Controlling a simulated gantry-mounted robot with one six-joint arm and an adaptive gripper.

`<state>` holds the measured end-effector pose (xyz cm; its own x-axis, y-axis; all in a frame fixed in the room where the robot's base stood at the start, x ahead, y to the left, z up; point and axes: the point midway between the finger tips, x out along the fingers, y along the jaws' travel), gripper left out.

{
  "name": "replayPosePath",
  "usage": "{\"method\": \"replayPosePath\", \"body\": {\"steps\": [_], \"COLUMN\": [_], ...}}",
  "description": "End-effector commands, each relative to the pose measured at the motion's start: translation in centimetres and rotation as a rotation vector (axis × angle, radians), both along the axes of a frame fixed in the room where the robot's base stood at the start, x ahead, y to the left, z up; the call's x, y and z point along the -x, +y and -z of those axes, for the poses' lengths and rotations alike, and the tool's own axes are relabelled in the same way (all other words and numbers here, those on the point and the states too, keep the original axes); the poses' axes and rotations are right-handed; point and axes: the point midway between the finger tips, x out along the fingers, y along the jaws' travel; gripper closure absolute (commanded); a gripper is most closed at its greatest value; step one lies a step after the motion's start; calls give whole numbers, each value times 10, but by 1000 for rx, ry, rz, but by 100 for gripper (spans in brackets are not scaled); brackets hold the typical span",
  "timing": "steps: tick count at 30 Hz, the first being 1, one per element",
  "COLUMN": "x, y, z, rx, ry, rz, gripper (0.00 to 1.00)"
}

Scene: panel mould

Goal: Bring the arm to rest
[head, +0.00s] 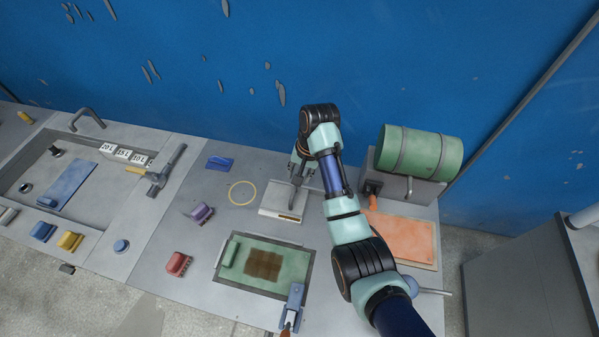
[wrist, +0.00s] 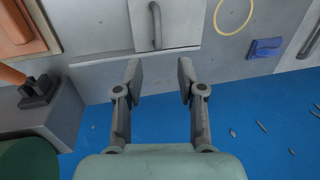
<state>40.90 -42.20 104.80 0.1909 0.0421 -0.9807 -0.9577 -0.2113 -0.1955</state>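My arm reaches up from the lower right in the head view and bends over at the back of the bench. My gripper (head: 297,168) points down near the back edge, close to a pale plate with a dark upright handle (head: 292,195). In the wrist view my gripper (wrist: 160,78) has its two grey fingers apart with nothing between them. The plate (wrist: 180,32) and its handle (wrist: 155,25) show beyond the fingertips, apart from them. The blue wall lies behind the gap.
A green drum (head: 420,152) on a stand and an orange board (head: 402,240) are right of the arm. A sink is farther left.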

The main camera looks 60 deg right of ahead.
Motion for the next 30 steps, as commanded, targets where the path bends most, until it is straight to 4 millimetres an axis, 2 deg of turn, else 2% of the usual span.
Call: {"method": "replayPosePath", "body": {"steps": [16, 19, 20, 22, 23, 25, 27, 30], "x": [-1, -16, -25, -52, -64, -88, -100, -99], "y": [1, 17, 28, 66, 88, 146, 204, 278], "z": [0, 0, 0, -3, -6, -18, -35, -64], "rx": [1, 41, 66, 153, 198, 316, 429, 570], "ry": [-1, -26, -42, -99, -133, -221, -317, -449], "rz": [-2, -58, -96, -216, -280, -441, -592, -769], "gripper": [61, 61, 61, 61, 61, 61, 61, 61]}}
